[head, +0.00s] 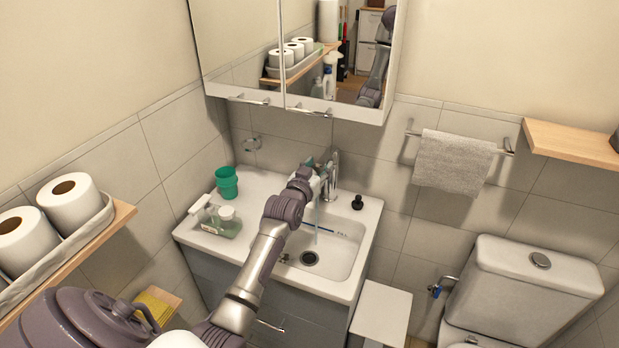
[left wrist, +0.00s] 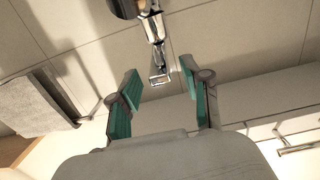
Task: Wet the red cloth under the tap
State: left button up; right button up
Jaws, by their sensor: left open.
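The chrome tap (head: 334,178) stands at the back of the white basin (head: 345,262). My left gripper (head: 318,172) is at the tap, its fingers partly hidden by my wrist. In the left wrist view my left gripper (left wrist: 164,92) is open, with teal pads on either side of the end of the tap's chrome lever (left wrist: 159,76); I see no contact. A thin pale streak below the tap looks like running water, but is faint. I see no red cloth in either view. My right gripper is not in view.
A black plug (head: 357,202) sits right of the tap. A mirror cabinet (head: 300,105) overhangs; a grey towel (head: 452,162) hangs right.

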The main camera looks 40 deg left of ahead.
pick_arm(q)
jog(key=v, duration=0.9)
jog(key=shift+s, duration=0.2)
